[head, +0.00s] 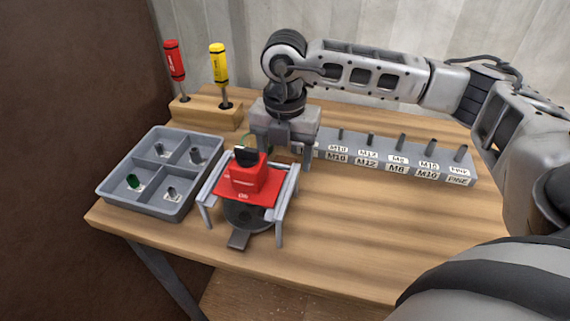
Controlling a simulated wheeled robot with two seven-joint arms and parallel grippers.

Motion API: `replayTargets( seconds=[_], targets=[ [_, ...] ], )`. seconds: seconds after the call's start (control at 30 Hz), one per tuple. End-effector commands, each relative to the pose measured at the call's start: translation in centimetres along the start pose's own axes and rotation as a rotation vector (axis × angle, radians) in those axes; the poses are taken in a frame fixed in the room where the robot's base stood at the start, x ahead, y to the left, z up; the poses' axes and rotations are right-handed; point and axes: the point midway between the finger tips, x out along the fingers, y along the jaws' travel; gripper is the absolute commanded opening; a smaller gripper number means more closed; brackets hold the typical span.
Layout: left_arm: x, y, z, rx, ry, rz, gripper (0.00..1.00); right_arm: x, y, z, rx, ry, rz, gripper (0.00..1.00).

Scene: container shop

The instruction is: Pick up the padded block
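A red block (246,182) with a dark top piece is the likeliest padded block, though its padding cannot be made out. It sits on a red plate in a grey-sided stand with a round dark base (250,217), at the front left of the bench. My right gripper (283,158) comes in from the right and points down, just behind and to the right of the red block. Its fingers are spread apart, with nothing seen between them. The red block partly hides the near finger area. My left gripper is not in view.
A grey tray (190,204) with four compartments holding small parts stands left. A wooden holder (207,115) with a red and a yellow screwdriver is behind it. A labelled grey rack (390,170) with upright pins runs along the back right. The front right wooden bench is clear.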

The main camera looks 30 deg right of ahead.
Motion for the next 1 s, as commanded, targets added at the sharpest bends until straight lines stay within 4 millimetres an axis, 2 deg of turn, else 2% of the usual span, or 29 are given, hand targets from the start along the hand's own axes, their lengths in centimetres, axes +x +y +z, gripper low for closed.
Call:
replayTargets(
  seconds=[0.1,0.33,0.5,0.83,1.0],
  targets=[
    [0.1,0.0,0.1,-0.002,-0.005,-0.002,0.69,0.9,0.0,0.0,0.0,0.001,0.0,0.65],
    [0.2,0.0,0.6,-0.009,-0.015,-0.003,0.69,1.0,0.0,0.0,0.0,0.0,0.0,0.65],
    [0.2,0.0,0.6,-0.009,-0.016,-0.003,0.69,1.0,0.0,0.0,0.0,0.0,0.0,0.18],
    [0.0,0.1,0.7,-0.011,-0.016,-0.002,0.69,0.7,0.0,0.0,0.0,0.0,0.002,0.17],
    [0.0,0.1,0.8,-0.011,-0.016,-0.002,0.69,-1.6,0.1,0.1,0.0,-0.003,0.005,0.17]
  ],
)
